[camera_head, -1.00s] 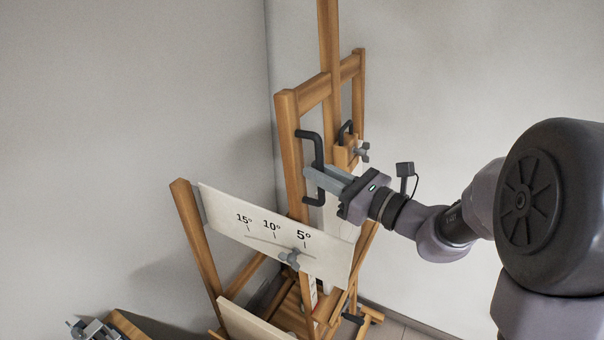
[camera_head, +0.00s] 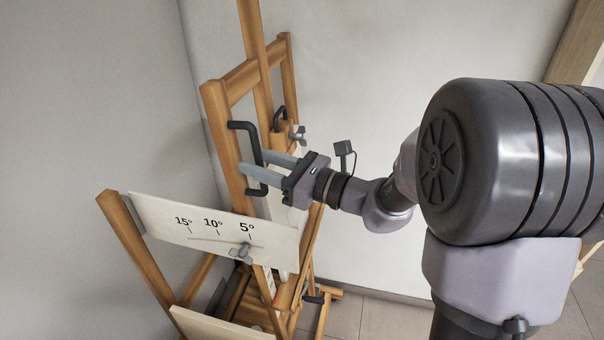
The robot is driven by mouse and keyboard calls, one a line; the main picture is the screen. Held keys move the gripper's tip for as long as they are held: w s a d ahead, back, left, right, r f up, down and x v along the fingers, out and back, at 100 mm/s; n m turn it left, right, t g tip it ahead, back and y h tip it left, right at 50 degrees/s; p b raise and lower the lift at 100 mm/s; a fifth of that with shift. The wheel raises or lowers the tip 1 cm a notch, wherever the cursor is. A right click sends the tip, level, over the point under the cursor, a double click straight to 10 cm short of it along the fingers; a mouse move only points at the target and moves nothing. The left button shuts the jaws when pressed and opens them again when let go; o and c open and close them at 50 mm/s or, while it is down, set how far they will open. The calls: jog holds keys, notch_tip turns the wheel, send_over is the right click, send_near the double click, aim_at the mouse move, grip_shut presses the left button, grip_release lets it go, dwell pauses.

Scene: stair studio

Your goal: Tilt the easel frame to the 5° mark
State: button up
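The wooden easel frame (camera_head: 215,115) stands upright near the corner, with a black handle (camera_head: 246,126) on its side post and a second black handle (camera_head: 279,118) behind. A pale scale plate (camera_head: 160,212) on the lower easel carries the marks 15°, 10° and 5° (camera_head: 247,227). A grey wing knob (camera_head: 242,253) sits just below the 5° mark, slightly left of its tick. My gripper (camera_head: 252,160) is at the near handle, its two grey fingers apart. One finger crosses in front of the handle; the other lies behind it. Exact contact cannot be told.
A second grey wing knob (camera_head: 298,134) sits on the central mast block (camera_head: 283,135). The easel's wooden support leg (camera_head: 125,240) rises at left. Walls (camera_head: 90,90) stand close behind the easel. Tiled floor (camera_head: 370,320) is clear at lower right.

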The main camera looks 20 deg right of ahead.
jog(key=v, duration=1.7)
jog(key=shift+s, duration=0.1)
jog(key=s+a+f+n+g+h+b, duration=0.1)
jog(key=s+a+f+n+g+b, duration=0.1)
jog(key=s+a+f+n+g, duration=0.3)
jog(key=s+a+f+n+g+b, duration=0.2)
jog(key=a+n+g, duration=0.1)
jog(key=a, duration=0.3)
jog(key=s+d+f+n+t+h+b, duration=0.1)
jog(key=s+f+n+h+b, duration=0.4)
jog(key=n+h, duration=0.5)
notch_tip(320, 180, down, 2)
jog(key=s+n, duration=0.2)
jog(key=n, duration=0.1)
jog(key=shift+s+d+n+h, duration=0.2)
jog(key=shift+n+h, duration=0.2)
